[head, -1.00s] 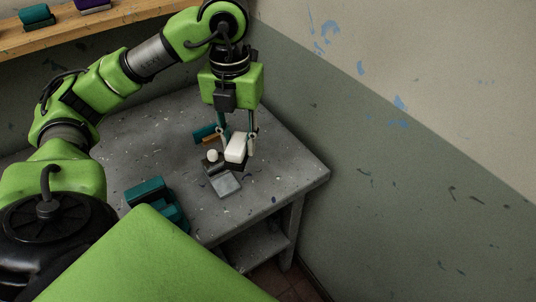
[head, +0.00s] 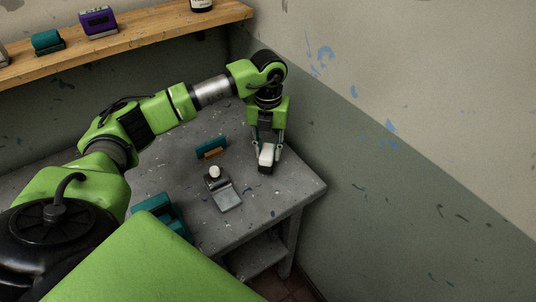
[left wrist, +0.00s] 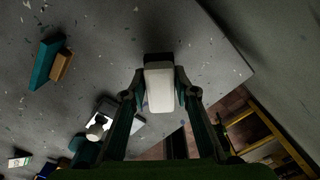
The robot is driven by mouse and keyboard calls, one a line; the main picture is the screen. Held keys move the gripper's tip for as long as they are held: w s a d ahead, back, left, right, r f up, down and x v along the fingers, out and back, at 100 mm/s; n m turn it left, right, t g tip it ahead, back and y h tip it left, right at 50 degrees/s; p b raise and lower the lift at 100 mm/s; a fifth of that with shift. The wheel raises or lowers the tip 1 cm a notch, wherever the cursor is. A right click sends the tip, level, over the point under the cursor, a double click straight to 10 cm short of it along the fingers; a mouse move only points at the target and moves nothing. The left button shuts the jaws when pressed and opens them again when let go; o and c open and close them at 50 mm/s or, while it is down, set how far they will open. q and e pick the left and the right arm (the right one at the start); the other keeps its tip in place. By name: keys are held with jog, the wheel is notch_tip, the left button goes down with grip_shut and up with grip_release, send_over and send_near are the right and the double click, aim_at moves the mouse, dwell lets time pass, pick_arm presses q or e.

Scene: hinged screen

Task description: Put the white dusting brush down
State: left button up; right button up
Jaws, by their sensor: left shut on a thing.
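The white dusting brush (head: 266,156) is a white block with a dark lower part. It is in my left gripper (head: 269,150), whose fingers close on its two sides. In the left wrist view the white brush (left wrist: 159,92) sits between the fingertips, with its dark end (left wrist: 158,59) pointing up the picture. It is over the right part of the grey table (head: 295,185), near the table's corner. I cannot tell whether its underside touches the table. My right gripper is not in view.
A grey metal device with a white knob (head: 224,192) stands left of the brush. A teal and orange object (head: 211,148) lies behind it. Teal blocks (head: 160,208) stand at the table's near left. A wooden shelf (head: 130,38) holds a purple device (head: 98,22).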

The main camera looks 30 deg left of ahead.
aim_at(268, 157)
pick_arm(q)
notch_tip(268, 157, down, 2)
jog(key=shift+s+f+p, duration=0.1)
jog(key=shift+f+p, duration=0.05)
jog(key=shift+p, duration=0.4)
jog(key=shift+f, duration=0.25)
jog(key=shift+f, duration=0.1)
jog(key=shift+f, duration=0.15)
jog(key=o, duration=1)
